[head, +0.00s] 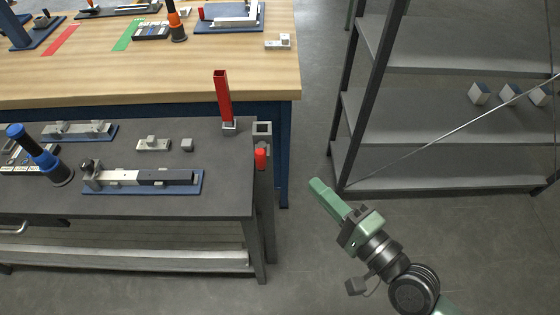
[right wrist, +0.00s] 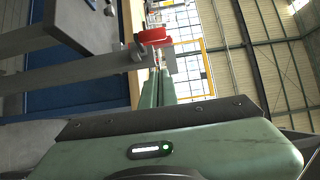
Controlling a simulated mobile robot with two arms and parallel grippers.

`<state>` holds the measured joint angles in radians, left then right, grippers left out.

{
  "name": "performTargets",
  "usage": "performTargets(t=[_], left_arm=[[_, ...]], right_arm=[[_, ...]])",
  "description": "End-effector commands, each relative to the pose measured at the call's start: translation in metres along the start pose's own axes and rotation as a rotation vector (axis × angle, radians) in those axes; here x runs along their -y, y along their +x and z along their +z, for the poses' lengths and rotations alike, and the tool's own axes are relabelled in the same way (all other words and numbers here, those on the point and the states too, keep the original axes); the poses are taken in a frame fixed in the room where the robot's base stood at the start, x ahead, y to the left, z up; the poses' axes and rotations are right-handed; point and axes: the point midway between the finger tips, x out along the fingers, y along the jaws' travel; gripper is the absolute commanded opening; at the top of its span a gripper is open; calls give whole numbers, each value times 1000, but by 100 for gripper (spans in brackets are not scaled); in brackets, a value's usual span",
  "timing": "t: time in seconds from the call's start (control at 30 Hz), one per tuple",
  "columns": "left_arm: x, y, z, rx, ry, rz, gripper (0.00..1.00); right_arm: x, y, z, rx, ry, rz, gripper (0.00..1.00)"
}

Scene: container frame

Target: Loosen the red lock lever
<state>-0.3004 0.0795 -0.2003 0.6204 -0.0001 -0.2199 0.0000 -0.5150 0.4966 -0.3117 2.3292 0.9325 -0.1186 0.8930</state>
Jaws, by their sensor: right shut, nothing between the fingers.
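A small red lever (head: 260,158) sits on the upright grey post at the right end of the grey cart. In the right wrist view the red lever (right wrist: 152,37) shows just beyond and left of the fingertips, with a dark round end. My green right gripper (head: 317,185) is to the right of the post in the head view, its fingers together and empty, apart from the lever. The fingers also show in the right wrist view (right wrist: 158,75). My left gripper is out of view.
A tall red bar (head: 222,97) stands on the cart's corner beside the post's square open top (head: 262,129). The grey cart (head: 225,185) holds blue trays and parts. A wooden workbench (head: 200,75) is behind it. A metal shelf (head: 440,120) stands at right; floor between is clear.

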Motion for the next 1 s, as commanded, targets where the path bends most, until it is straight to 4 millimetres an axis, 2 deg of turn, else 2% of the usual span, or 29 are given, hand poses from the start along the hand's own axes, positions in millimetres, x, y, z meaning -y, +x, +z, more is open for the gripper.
performTargets(t=[0.03,0.2,0.33,0.4,0.63,1.0], left_arm=[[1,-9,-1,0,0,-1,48],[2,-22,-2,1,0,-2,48],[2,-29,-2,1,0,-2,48],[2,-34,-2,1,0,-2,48],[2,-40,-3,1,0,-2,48],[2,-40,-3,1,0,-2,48]], right_arm=[[6,13,-2,-4,1,-5,0],[6,50,-1,-1,-1,-4,0],[4,75,1,-1,-2,-1,0],[3,82,11,-1,2,2,0],[0,96,26,-1,-3,2,0],[-1,98,28,-1,-5,2,0]])
